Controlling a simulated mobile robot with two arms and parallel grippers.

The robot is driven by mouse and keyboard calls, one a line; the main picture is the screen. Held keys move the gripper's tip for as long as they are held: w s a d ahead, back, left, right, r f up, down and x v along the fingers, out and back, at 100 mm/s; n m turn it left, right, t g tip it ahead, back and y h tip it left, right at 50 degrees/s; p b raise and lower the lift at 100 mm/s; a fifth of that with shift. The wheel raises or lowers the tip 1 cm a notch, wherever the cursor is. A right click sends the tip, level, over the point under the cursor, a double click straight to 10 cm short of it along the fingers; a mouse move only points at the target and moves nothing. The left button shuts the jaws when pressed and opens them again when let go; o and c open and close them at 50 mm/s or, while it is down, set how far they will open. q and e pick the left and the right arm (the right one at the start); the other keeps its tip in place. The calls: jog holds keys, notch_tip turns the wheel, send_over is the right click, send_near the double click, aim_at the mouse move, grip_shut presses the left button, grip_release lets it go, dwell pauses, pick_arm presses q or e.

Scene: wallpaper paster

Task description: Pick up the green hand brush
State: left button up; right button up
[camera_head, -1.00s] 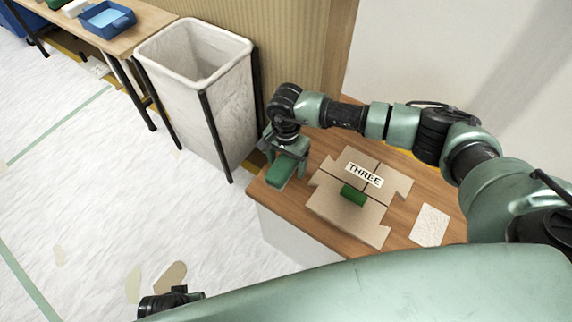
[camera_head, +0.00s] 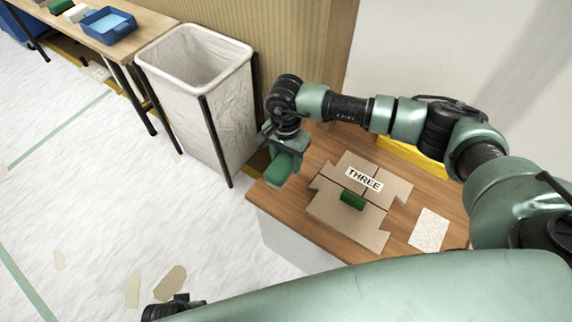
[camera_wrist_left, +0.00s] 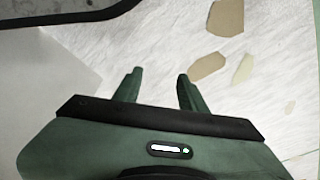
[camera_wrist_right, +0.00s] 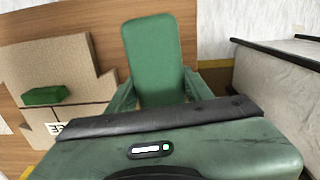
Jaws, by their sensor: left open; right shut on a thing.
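The green hand brush (camera_head: 281,169) is a long, rounded green block. My right gripper (camera_head: 287,155) is shut on it at the left end of the wooden tabletop. In the right wrist view the brush (camera_wrist_right: 152,55) sticks out lengthwise between the two fingers (camera_wrist_right: 160,95). Its underside is hidden, and I cannot tell whether it is clear of the tabletop. My left gripper (camera_wrist_left: 159,78) is open and empty, over the white, marked floor in the left wrist view.
A flat cardboard piece (camera_head: 345,225) labelled THREE, with a small green block (camera_head: 353,200) on it, lies on the wooden tabletop (camera_head: 395,240). A whitish textured sheet (camera_head: 429,230) lies to its right. A lined bin (camera_head: 190,100) stands left. A blue tray (camera_head: 108,27) sits on another table.

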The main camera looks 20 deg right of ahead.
aim_at(286, 157)
pick_arm(q)
jog(key=s+f, duration=0.1)
jog(key=f, duration=0.1)
jog(key=s+f+p, duration=0.1)
jog(key=shift+s+a+f, duration=0.1)
jog(key=shift+f, duration=0.3)
pick_arm(e)
notch_tip(286, 157, up, 16)
jog(key=shift+r, duration=0.15)
